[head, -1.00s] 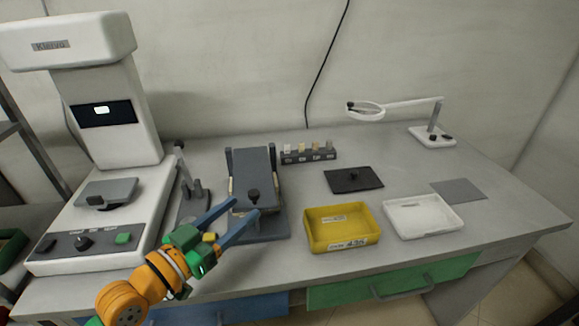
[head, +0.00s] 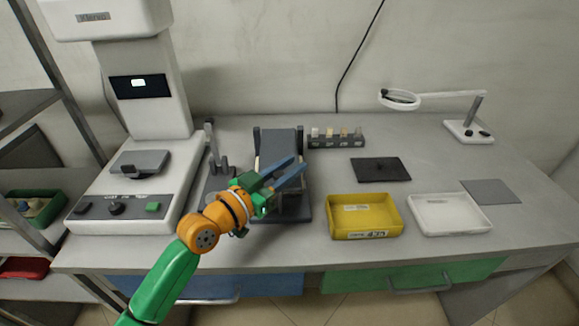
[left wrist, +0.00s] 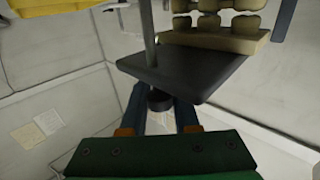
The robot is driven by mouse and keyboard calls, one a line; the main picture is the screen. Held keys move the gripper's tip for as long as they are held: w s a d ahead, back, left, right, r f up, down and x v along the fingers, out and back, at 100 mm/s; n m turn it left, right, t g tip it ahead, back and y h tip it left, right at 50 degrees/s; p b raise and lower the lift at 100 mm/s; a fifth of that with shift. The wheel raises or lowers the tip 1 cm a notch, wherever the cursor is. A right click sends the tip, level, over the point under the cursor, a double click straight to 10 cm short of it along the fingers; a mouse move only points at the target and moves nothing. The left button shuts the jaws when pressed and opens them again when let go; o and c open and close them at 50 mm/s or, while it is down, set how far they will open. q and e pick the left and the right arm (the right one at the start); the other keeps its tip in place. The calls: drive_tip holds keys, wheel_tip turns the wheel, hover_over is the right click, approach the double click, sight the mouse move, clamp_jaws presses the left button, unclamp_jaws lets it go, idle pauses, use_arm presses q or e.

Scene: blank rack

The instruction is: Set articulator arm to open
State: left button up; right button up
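The articulator is a dark grey device with two rear posts and a flat upper arm (head: 280,142), standing on a base plate (head: 297,213) on the bench. My left gripper (head: 300,163) reaches over it from the front left and hides much of its front. In the left wrist view, which looks upside down, the blue fingers (left wrist: 160,108) stand on both sides of the arm's black knob (left wrist: 160,99), apparently closed against it. The arm's dark plate (left wrist: 185,70) and the tan tooth casts (left wrist: 215,22) also show there, with the tooth rows close together. My right gripper is out of view.
A white machine (head: 140,185) stands left of the articulator. A sample rack (head: 336,142) is behind it at right. A yellow bin (head: 363,230), a white tray (head: 450,228), a black plate (head: 380,169) and a magnifier lamp (head: 466,130) stand further right.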

use_arm(q)
clamp_jaws()
idle(1.1)
